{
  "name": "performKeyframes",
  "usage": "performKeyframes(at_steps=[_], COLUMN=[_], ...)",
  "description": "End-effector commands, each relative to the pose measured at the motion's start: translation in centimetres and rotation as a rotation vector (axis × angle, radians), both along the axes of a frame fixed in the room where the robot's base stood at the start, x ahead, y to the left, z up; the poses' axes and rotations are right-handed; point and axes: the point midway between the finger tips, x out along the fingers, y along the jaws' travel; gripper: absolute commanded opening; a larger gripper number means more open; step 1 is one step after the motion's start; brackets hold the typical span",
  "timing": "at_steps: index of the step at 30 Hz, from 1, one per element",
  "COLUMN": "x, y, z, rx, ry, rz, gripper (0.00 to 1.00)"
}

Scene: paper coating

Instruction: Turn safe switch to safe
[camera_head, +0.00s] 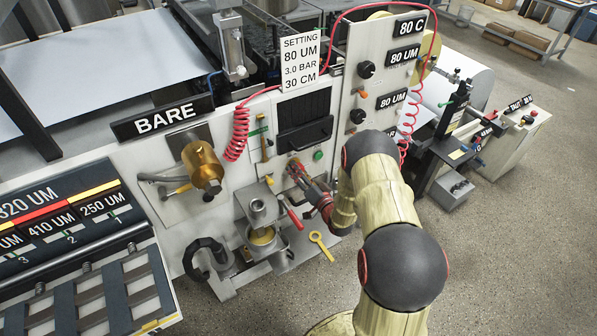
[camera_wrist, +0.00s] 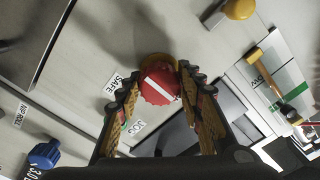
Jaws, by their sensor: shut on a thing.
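The safe switch is a red round knob (camera_wrist: 160,87) with a white bar and a yellowish base behind it, seen in the wrist view. Its bar slants from upper left to lower right. The "SAFE" label (camera_wrist: 113,83) lies left of the knob and the "JOG" label (camera_wrist: 137,127) below it. My gripper (camera_wrist: 161,79) has one finger on each side of the knob and is shut on it. In the head view my gripper (camera_head: 301,177) reaches the front panel below the dark window, largely hiding the switch.
A green button (camera_head: 318,155) is just right of my gripper. A red-handled clamp (camera_head: 290,214) and a cup stand (camera_head: 262,236) are below it. In the wrist view a blue knob (camera_wrist: 44,155) sits lower left and a yellow knob (camera_wrist: 240,8) at the top.

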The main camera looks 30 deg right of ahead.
Motion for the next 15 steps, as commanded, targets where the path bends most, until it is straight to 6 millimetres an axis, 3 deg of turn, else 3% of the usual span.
performKeyframes(at_steps=[7,15], x=[-0.01,0.02], y=[-0.01,-0.04], z=[-0.01,-0.04], rx=[0.000,-0.033], ry=[0.000,-0.002], rz=[0.000,-0.001], gripper=[0.11,0.11])
